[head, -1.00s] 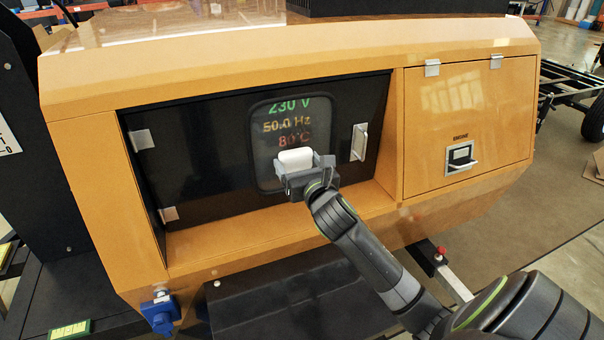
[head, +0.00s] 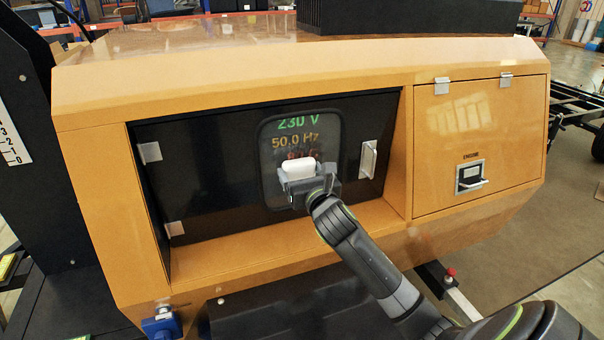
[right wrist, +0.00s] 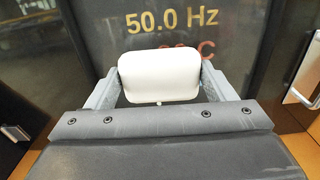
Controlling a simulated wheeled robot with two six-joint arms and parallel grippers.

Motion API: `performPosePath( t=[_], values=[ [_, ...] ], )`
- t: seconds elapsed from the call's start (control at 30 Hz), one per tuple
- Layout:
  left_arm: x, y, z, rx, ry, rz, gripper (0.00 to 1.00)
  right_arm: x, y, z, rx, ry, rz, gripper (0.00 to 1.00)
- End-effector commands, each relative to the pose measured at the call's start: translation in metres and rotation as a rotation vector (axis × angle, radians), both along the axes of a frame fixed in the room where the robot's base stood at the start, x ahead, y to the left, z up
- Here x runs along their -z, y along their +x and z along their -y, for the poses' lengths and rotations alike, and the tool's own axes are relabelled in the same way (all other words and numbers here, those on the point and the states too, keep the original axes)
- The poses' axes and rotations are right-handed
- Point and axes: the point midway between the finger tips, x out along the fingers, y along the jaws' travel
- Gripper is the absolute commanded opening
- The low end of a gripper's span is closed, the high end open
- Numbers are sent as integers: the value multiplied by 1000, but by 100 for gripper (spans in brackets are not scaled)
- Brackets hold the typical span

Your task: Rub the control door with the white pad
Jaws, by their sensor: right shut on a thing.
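The control door (head: 215,160) is a glossy black panel set in the orange housing, with a display window reading 230 V and 50.0 Hz. Its silver handle (head: 368,159) is at the right and hinges are at the left. My right gripper (head: 313,180) is shut on the white pad (head: 298,170), in front of the lower part of the window. In the right wrist view the pad (right wrist: 159,76) sits between the two fingers and partly covers the third display line. I cannot tell whether the pad touches the door. My left gripper is not in view.
The orange housing (head: 250,70) frames the recessed door, with a ledge below it. An engine door (head: 478,140) with a small latch is at the right. A blue socket (head: 162,325) sticks out at the lower left.

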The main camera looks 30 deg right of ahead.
Motion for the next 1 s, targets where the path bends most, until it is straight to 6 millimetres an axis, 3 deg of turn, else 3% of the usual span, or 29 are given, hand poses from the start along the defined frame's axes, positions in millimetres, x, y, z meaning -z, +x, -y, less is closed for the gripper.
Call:
performPosePath(
  t=[1.0],
  values=[
    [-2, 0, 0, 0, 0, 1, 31, 0, 19, 4, -1, 1, 1, 58]
  ],
)
